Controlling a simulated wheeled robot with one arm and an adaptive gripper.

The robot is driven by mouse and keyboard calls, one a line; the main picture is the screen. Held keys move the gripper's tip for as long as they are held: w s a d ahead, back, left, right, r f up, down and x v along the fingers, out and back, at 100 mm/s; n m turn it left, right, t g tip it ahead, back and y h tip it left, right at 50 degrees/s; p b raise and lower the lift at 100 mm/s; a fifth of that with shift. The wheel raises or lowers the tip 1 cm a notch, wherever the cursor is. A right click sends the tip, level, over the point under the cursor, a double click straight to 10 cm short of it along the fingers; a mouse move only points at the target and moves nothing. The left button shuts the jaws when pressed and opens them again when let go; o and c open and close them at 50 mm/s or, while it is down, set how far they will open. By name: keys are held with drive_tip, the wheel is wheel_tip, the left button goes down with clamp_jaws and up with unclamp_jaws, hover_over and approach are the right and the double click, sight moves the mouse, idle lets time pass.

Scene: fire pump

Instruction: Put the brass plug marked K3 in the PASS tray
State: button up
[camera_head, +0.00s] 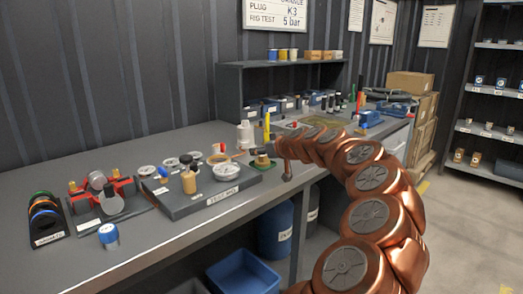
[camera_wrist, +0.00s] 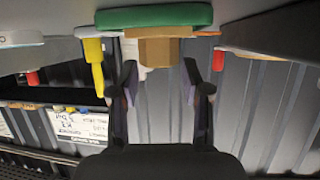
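A brass hex plug (camera_head: 262,155) with a green ring stands at the right end of the dark test board (camera_head: 188,207). In the wrist view the brass hex (camera_wrist: 160,47) and its green ring (camera_wrist: 154,16) appear upside down, just ahead of the fingertips. No K3 mark is readable on it. My gripper (camera_wrist: 160,75) is open, with a finger on either side of the hex's line and a gap to each. In the head view my gripper (camera_head: 276,149) is beside the plug, small and partly hidden by my arm. I cannot make out a tray marked PASS.
A tan-topped fitting (camera_head: 189,182), a round gauge (camera_head: 225,170) and several discs stand on or near the board. A red clamp fixture (camera_head: 105,194) and a ring rack (camera_head: 45,218) are left. A yellow upright item (camera_head: 267,128) stands behind the plug.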

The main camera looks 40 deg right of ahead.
drive_tip(key=shift+w+a+f, duration=0.1)
drive_tip(key=shift+a+f, duration=0.1)
drive_tip(key=shift+f, duration=0.4)
drive_tip(key=shift+a+f, duration=0.15)
drive_tip(key=shift+f, duration=0.4)
drive_tip(key=shift+r+p, duration=0.55)
drive_tip(key=shift+p, duration=0.35)
drive_tip(key=v, duration=0.4)
drive_tip(key=r+v, duration=0.1)
drive_tip(key=v, duration=0.3)
drive_tip(key=d+v, duration=0.1)
drive_tip(key=v, duration=0.3)
drive_tip(key=shift+a+r, duration=0.1)
drive_tip(key=shift+r, duration=0.15)
